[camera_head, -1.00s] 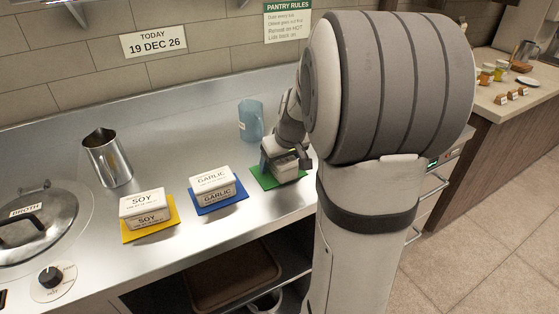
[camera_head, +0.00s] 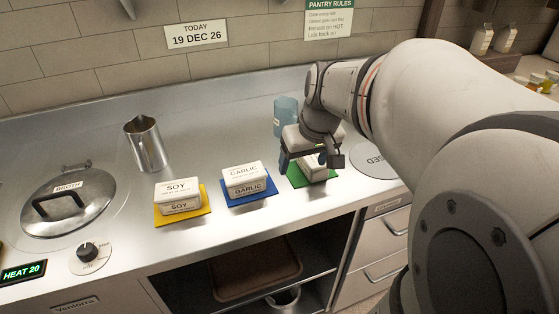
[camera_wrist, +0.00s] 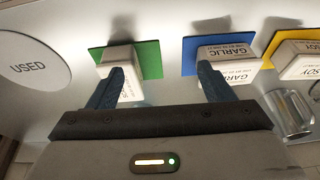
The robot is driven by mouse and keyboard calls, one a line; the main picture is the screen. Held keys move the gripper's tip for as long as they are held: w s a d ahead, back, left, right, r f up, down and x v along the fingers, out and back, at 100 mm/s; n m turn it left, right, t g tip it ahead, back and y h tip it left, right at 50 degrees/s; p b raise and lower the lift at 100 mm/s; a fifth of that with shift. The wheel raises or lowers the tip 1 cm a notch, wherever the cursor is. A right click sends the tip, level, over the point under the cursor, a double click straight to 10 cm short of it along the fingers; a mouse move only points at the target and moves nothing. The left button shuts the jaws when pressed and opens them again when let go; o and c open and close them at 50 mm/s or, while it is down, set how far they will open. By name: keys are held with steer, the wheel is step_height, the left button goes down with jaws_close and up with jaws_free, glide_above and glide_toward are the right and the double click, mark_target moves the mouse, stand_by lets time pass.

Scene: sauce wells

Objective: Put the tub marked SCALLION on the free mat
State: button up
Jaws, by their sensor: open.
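A white tub (camera_head: 316,174) sits on the green mat (camera_head: 296,176). A tub marked GARLIC (camera_head: 243,180) sits on the blue mat (camera_head: 230,202), and a tub marked SOY (camera_head: 178,195) on the yellow mat (camera_head: 162,218). My gripper (camera_head: 312,160) is open near the green mat. In the wrist view, one finger of my gripper (camera_wrist: 161,72) overlaps the green-mat tub (camera_wrist: 116,58); the space between the fingers looks empty.
A round grey patch marked USED (camera_head: 370,161) lies right of the green mat. A blue jug (camera_head: 286,112) stands behind my gripper. A steel pitcher (camera_head: 146,145) and a lidded BROTH pot (camera_head: 68,204) stand left. An open shelf (camera_head: 190,285) is below the counter edge.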

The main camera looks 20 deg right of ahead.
steer(key=s+a+f, duration=0.2)
steer(key=s+a, duration=0.1)
steer(key=s, duration=0.2)
steer(key=s+a+f+g, duration=0.1)
steer(key=s+a+f, duration=0.2)
steer(key=s+a, duration=0.1)
steer(key=shift+s+a+f, duration=0.25)
steer(key=shift+s+a, duration=0.05)
steer(key=shift+s, duration=0.45)
steer(key=p+v, duration=0.3)
steer(key=w+p+v, duration=0.1)
steer(key=p+v, duration=0.1)
steer(key=shift+s+r, duration=0.1)
steer(key=shift+r, duration=0.25)
